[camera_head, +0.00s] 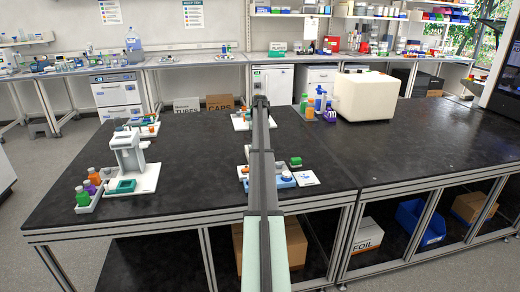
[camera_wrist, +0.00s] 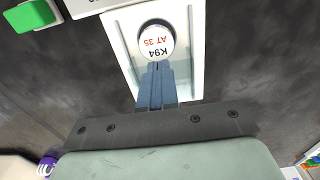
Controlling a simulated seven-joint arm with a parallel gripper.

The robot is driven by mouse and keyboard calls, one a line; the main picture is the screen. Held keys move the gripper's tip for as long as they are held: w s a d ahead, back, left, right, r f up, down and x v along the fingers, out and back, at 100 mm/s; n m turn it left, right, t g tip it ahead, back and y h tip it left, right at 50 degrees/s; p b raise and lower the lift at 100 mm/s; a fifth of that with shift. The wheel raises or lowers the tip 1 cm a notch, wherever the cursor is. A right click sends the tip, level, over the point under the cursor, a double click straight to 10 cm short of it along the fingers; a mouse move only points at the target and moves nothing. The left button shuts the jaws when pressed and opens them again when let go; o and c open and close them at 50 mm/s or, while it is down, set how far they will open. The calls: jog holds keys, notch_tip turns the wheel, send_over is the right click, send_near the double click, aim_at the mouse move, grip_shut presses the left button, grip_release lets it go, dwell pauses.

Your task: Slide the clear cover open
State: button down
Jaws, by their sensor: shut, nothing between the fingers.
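A white open-framed case (camera_wrist: 196,50) lies below my gripper in the wrist view. Inside it is a round white lid (camera_wrist: 157,40) printed "K94 AT 35". A clear cover cannot be made out for certain against the pale case. My gripper (camera_wrist: 157,68) is shut and empty, its blue-grey fingers together over the case, with the tips at the lower edge of the round lid. Whether they touch anything cannot be told. In the head view my arm hides the gripper and part of the station behind it.
In the wrist view, a green block (camera_wrist: 32,15) sits at upper left and a purple cap (camera_wrist: 47,165) at lower left. In the head view, a white stand (camera_head: 128,152) is at left and a large cream box (camera_head: 362,96) at right.

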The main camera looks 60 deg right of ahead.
jog(key=shift+s+a+f, duration=0.45)
jog(key=shift+a+f, duration=0.05)
jog(key=shift+f, duration=0.15)
jog(key=shift+r, duration=0.15)
jog(key=shift+w+d+r, duration=0.15)
jog(key=shift+r, duration=3.35)
jog(key=c, duration=1.9)
grip_release()
jog(key=shift+o, duration=0.9)
jog(key=shift+w+d+r, duration=0.1)
jog(key=shift+d+r, duration=0.05)
jog(key=shift+r, duration=0.1)
jog(key=o, duration=0.6)
jog(key=r+m, duration=0.1)
jog(key=r, duration=0.1)
jog(key=w+d+r+m, duration=0.1)
jog(key=r, duration=0.2)
jog(key=r+m, duration=0.1)
jog(key=r, duration=0.1)
jog(key=shift+w+d+r, duration=0.25)
jog(key=shift+w+d, duration=0.1)
jog(key=shift+d, duration=0.05)
notch_tip(320, 180, down, 14)
jog(key=shift+r, duration=0.25)
